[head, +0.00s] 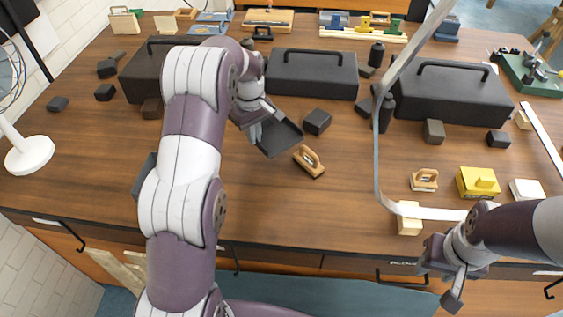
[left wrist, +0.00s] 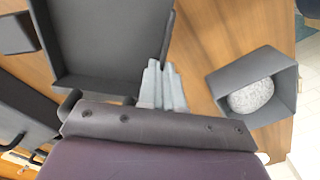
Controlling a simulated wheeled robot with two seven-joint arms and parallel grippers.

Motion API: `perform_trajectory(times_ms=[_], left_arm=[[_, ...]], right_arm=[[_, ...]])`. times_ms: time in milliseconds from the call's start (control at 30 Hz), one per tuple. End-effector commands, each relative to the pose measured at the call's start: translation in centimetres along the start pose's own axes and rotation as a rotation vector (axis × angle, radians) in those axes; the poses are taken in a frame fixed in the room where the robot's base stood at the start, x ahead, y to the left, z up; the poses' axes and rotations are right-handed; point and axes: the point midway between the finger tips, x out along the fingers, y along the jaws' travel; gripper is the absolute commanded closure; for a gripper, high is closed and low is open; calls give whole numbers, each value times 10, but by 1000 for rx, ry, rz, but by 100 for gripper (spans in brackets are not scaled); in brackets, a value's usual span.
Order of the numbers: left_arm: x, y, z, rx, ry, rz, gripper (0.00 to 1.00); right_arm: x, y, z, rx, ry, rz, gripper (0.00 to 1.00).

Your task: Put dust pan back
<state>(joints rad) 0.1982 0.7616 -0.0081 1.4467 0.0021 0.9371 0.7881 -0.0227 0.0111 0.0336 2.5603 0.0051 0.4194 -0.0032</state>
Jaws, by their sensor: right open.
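The dust pan (head: 279,138) is a dark grey, shallow tray, tilted at the centre of the workbench, right at my left gripper (head: 256,132). In the left wrist view the dust pan (left wrist: 108,40) fills the upper left, its edge against the light grey fingers (left wrist: 162,85). The fingers are close together and appear shut on the dust pan; the gripper body hides the grip itself. I cannot tell whether the pan touches the table. My right gripper (head: 450,282) is open and empty beyond the table's front edge at lower right.
Black toolboxes (head: 313,73) (head: 450,95) stand behind. A pale strip (head: 377,165) arches at right. The front middle of the bench is clear.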

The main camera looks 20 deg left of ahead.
Motion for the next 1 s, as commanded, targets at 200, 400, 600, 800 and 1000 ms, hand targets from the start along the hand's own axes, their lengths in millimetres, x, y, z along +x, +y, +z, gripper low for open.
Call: perform_trajectory(times_ms=[200, 400, 600, 800, 1000], left_arm=[[15, -17, -17, -43, -3, -2, 100], [49, -49, -66, -41, -2, -1, 100], [70, -64, -92, -36, 0, 1, 100], [102, -66, -92, -34, -2, 0, 100], [113, -65, -93, -34, 1, 2, 100]], right_arm=[[-3, 0, -1, 0, 1, 0, 57], [-24, 0, -3, 0, 1, 0, 57], [-30, 0, -4, 0, 1, 0, 57], [-46, 0, -6, 0, 1, 0, 57], [-45, 0, -6, 0, 1, 0, 57]])
